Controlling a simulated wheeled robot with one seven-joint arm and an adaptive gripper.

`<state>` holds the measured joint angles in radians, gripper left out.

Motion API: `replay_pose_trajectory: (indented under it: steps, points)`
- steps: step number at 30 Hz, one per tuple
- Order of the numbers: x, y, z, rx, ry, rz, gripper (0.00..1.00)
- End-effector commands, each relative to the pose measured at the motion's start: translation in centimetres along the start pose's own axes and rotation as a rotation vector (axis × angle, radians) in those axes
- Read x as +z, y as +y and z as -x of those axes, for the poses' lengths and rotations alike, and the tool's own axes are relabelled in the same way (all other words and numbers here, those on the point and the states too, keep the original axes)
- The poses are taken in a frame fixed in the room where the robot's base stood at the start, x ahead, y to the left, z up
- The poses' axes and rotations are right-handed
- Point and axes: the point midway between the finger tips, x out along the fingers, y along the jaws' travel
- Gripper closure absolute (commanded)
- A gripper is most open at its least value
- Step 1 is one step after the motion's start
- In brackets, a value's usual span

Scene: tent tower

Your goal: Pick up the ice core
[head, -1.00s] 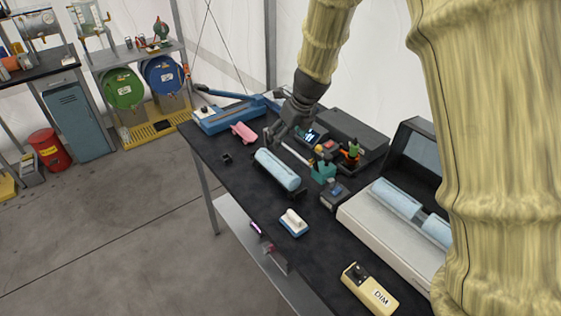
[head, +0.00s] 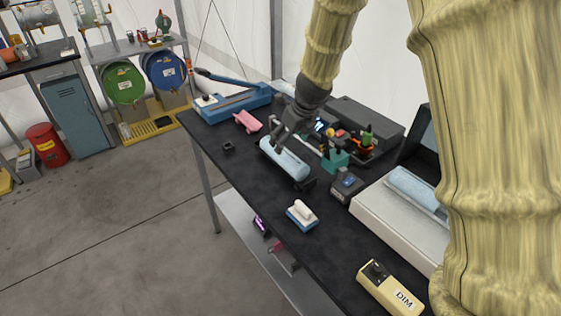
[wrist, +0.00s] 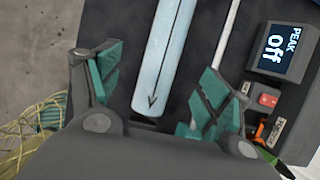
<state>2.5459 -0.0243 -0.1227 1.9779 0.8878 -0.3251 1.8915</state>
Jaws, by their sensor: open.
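The ice core (head: 287,160) is a pale blue cylinder lying in a dark cradle on the black table. In the wrist view the ice core (wrist: 168,52) has a black arrow along it, pointing towards my gripper. My gripper (head: 281,146) is at the far end of the ice core in the head view and hides part of that end. In the wrist view my gripper (wrist: 158,92) is open, with a teal-padded finger on each side of the core's near end. Neither finger visibly touches it.
A white rod (wrist: 222,35) lies beside the core, near a box reading "PEAK off" (wrist: 285,52). A pink object (head: 248,121), a blue-and-white block (head: 302,215) and a teal holder (head: 335,158) stand around it. An open case (head: 385,222) with more blue cylinders stands at right.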

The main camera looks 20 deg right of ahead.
Motion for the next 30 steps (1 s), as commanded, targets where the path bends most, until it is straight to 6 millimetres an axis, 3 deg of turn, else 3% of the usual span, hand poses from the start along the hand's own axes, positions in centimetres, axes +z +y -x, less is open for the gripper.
replay_pose_trajectory:
  steps: [9,20,30]
  points:
    - [-0.8,-1.1,-3.5,-0.004,0.001,-0.018,0.21]
    - [-0.7,-0.9,-5.4,-0.004,0.002,-0.016,0.21]
    - [-0.5,-0.6,-8.9,-0.004,0.001,-0.014,0.21]
